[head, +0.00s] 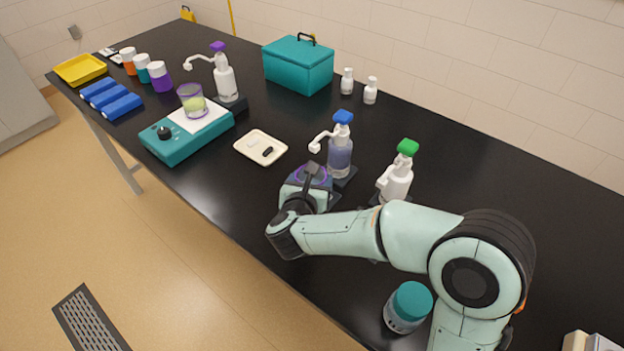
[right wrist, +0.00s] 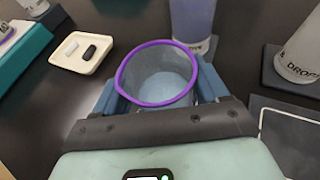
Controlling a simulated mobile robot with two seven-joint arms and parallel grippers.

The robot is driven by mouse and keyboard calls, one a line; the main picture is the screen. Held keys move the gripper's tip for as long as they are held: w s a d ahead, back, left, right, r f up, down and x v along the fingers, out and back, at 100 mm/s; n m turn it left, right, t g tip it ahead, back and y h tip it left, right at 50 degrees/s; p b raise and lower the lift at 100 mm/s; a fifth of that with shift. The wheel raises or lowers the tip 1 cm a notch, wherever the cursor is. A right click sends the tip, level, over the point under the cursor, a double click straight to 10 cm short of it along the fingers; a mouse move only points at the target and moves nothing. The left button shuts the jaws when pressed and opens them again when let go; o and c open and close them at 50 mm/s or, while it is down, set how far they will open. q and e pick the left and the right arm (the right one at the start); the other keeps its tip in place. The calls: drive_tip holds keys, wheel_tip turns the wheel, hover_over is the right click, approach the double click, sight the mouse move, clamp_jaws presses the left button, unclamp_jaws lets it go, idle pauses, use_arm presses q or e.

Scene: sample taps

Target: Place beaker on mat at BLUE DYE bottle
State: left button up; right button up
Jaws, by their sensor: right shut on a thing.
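My right gripper (right wrist: 160,92) is shut on a clear beaker with a purple rim (right wrist: 158,72), one finger on each side. The beaker (head: 318,171) is upright and looks empty; my gripper partly hides it in the head view. It is just in front of the blue-capped pump bottle of bluish liquid (head: 340,157), whose lower part shows in the right wrist view (right wrist: 192,18). That bottle's label cannot be read. The mat there is mostly hidden beneath the beaker and gripper; I cannot tell whether the beaker touches it. My left gripper is out of view.
A green-capped pump bottle (head: 397,180) stands to the right, with an outlined mat (right wrist: 292,138) before it. A white tray (head: 261,147) and a teal stirrer (head: 180,145) bearing another beaker (head: 191,102) are left. A teal-lidded jar (head: 408,306) stands near the front edge.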

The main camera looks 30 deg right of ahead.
drive_tip(key=shift+f, duration=0.15)
drive_tip(key=o, duration=1.2)
drive_tip(key=shift+r, duration=0.25)
drive_tip(key=v, duration=1.2)
drive_tip(key=shift+f, duration=0.15)
